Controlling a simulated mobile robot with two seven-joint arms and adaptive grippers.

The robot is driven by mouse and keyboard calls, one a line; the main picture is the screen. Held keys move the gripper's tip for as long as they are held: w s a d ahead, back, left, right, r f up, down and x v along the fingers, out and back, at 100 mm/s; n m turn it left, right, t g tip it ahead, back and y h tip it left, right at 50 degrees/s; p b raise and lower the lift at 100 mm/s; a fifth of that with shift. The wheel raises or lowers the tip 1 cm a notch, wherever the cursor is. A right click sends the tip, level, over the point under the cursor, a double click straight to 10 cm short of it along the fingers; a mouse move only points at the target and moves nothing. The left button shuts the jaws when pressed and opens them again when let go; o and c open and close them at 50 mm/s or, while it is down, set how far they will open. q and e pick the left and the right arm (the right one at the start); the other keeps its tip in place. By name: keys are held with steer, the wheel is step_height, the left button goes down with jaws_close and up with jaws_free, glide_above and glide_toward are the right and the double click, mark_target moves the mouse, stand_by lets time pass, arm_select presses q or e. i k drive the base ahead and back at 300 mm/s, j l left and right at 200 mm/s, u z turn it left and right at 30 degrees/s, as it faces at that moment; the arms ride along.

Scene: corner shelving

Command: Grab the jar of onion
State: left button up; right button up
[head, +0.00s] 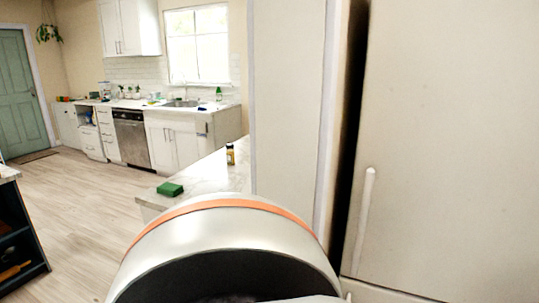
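A small jar (230,154) with a dark lid and yellowish-brown contents stands upright on a pale counter (206,175), close to the edge of a tall cream panel. Its label is too small to read, so I cannot tell if it is onion. A large rounded silver part of my own body with an orange band fills the bottom middle and hides the counter's near part. Neither of my grippers shows in the head view.
A green box (170,189) lies near the counter's left corner. A tall cream cabinet or fridge door (440,150) with a handle (363,215) blocks the right. A dark shelf (18,240) stands at the left edge. Wooden floor (85,205) between is clear.

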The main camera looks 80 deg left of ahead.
mark_target(230, 150)
steer(key=u, duration=3.15)
steer(key=j+u, duration=0.1)
steer(key=u, duration=0.4)
steer(key=i+u, duration=0.1)
steer(key=u, duration=0.85)
steer(key=i+j, duration=0.1)
steer(key=i, duration=1.4)
steer(key=i+z, duration=0.2)
steer(key=i, duration=1.3)
steer(key=i+z, duration=0.4)
steer(key=i, duration=0.25)
steer(key=i+j+z, duration=0.25)
steer(key=i+z, duration=0.15)
steer(key=i, duration=0.2)
steer(key=i+z, duration=0.75)
steer(key=i+j+z, duration=0.1)
steer(key=i+z, duration=0.25)
